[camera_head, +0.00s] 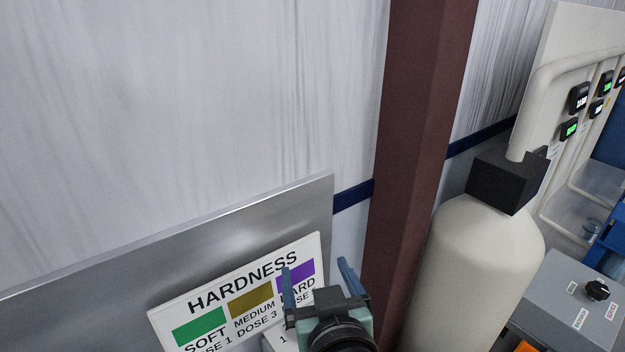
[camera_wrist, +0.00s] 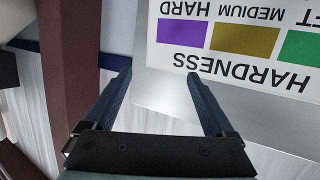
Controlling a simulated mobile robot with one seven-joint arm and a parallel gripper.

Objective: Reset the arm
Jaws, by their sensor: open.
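My gripper (camera_head: 317,274) shows at the bottom of the head view, in front of the right end of a hardness sign. Its two blue fingers are apart and nothing is between them. In the wrist view my gripper (camera_wrist: 158,75) also has its fingers spread and empty, with a grey metal panel behind the gap. The rest of my arm is mostly below the head view's lower edge.
The white hardness sign (camera_head: 215,308) with green, olive and purple patches stands before the metal panel (camera_head: 120,270). A brown column (camera_head: 415,120) rises right of my gripper. Further right are a cream tank (camera_head: 470,270) and a grey control box (camera_head: 570,300) with a black knob.

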